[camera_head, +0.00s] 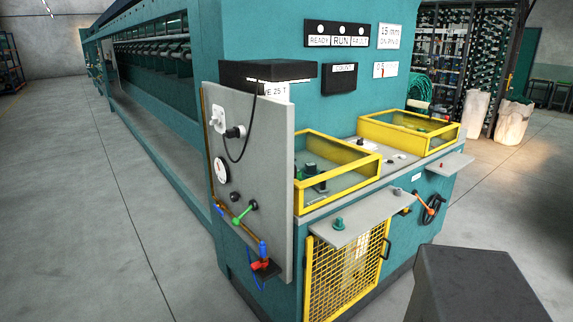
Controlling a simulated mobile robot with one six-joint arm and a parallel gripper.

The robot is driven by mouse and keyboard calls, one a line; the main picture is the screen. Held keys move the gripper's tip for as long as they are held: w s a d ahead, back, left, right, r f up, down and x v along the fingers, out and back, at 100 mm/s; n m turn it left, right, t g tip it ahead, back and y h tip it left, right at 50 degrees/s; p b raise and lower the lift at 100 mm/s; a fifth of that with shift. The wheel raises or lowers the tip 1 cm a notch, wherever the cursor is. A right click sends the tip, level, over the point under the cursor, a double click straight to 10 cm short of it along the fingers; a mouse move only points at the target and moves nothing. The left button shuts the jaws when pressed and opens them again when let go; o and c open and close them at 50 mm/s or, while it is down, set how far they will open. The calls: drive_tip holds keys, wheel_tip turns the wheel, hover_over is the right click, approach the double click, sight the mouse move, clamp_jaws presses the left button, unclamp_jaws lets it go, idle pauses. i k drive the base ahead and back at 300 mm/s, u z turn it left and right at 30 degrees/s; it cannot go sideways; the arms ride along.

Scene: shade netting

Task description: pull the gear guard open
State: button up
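A yellow mesh panel (328,283), which looks like the gear guard, is on the lower front of the teal machine (270,240). It appears shut, flush with the machine face. A dark upright handle (387,248) is at its right edge. A grey shelf (362,218) with a teal knob (338,224) juts out above the panel and hides part of its top. A pale label shows behind the mesh. My gripper is not in view.
A grey side panel (272,140) with a gauge, cable and coloured valves projects left of the guard. Two yellow-framed covers (340,196) (440,128) sit on the machine top. Floor is clear at left.

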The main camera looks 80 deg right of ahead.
sight(372, 156)
drive_tip(key=u, duration=0.25)
drive_tip(key=k, duration=1.5)
drive_tip(key=z, duration=0.4)
